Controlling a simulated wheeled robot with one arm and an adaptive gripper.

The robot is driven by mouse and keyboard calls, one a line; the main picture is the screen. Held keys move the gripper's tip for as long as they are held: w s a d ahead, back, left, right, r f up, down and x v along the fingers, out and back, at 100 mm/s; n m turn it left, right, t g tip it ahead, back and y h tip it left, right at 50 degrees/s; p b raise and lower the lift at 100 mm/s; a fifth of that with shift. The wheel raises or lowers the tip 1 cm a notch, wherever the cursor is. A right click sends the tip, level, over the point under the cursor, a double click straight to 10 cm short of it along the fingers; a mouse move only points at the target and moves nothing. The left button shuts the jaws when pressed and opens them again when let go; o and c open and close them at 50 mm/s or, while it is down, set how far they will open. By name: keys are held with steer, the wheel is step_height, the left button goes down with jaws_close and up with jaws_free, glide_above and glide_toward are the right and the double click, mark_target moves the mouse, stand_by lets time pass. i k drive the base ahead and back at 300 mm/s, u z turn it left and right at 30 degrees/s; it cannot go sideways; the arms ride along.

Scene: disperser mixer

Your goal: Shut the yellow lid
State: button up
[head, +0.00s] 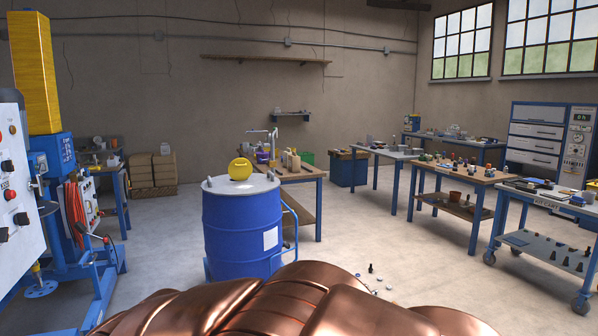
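A round yellow lid (240,169) stands raised on the pale top of the blue drum (242,232), showing its face towards me. It looks tilted up rather than lying flat, and the opening below it cannot be made out. The drum stands upright on the floor left of the middle in the head view. My gripper is not in view. Copper-coloured parts of my own body fill the bottom of the view, in front of the drum.
A blue mixer machine (60,190) with a yellow column and control panel stands close on the left. A wooden-topped table (305,176) stands just behind the drum. Several workbenches and a wheeled cart (548,250) line the right. Small items (371,268) lie on the floor right of the drum.

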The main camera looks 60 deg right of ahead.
mark_target(240, 169)
steer(key=z, duration=1.3)
steer(key=i, duration=2.35)
steer(key=z, duration=0.4)
steer(key=i, duration=0.85)
steer(key=u, duration=0.4)
